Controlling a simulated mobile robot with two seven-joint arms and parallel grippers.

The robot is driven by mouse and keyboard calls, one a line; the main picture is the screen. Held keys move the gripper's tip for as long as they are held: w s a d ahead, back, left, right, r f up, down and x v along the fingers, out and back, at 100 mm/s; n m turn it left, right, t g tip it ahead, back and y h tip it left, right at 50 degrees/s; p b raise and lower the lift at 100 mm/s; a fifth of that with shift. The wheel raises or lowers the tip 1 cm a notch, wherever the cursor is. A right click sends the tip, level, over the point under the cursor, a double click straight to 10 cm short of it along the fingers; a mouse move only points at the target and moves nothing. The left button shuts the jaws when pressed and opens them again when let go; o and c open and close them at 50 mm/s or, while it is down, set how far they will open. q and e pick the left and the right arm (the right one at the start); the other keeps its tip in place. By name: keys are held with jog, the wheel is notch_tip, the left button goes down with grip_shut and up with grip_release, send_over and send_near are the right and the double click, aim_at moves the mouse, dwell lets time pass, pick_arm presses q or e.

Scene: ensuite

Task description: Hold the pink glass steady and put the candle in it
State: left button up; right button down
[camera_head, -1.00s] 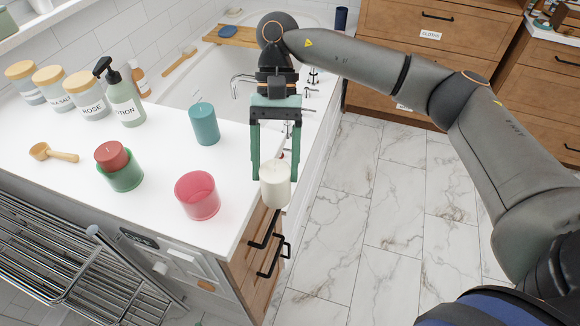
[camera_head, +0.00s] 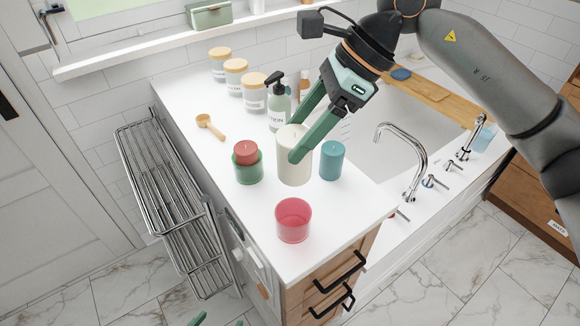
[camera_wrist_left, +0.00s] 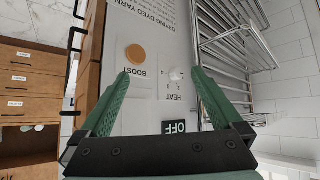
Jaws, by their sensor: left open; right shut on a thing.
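The pink glass (camera_head: 293,226) stands upright and empty near the front corner of the white counter. My right gripper (camera_head: 293,140) is shut on the cream candle (camera_head: 295,175) and holds it upright behind the glass, apart from it. Whether the candle's base touches the counter cannot be told. My left gripper's fingertips (camera_head: 219,321) just show at the bottom edge of the head view. In the left wrist view the left gripper (camera_wrist_left: 160,77) is open and empty, facing a control panel (camera_wrist_left: 145,110) below the counter.
A red candle (camera_head: 246,152) sits in a green glass (camera_head: 248,174) left of the held candle. A teal candle (camera_head: 332,161) stands to its right. Several jars and a lotion bottle (camera_head: 279,106) stand behind. A metal rack (camera_head: 165,190) is at left; the sink (camera_head: 375,140) is right.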

pick_arm(q)
jog(key=w+d+r+n+h, duration=0.2)
jog(key=r+n+h, duration=0.1)
jog(key=n, duration=0.3)
jog(key=w+d+r+n+h, duration=0.2)
jog(key=w+r+n+h, duration=0.1)
jog(key=r+n, duration=0.3)
jog(key=w+d+r+n+h, duration=0.2)
jog(key=r+n, duration=0.3)
jog(key=n, duration=0.3)
jog(key=shift+w+r+h, duration=0.2)
jog(key=shift+w+h, duration=0.25)
jog(key=shift+h, duration=0.25)
jog(key=n+h, duration=0.4)
jog(key=n, duration=0.2)
send_near(308, 207)
jog(key=x, duration=0.6)
jog(key=shift+w+d, duration=0.15)
jog(key=shift+d, duration=0.15)
jog(key=shift+c, duration=0.2)
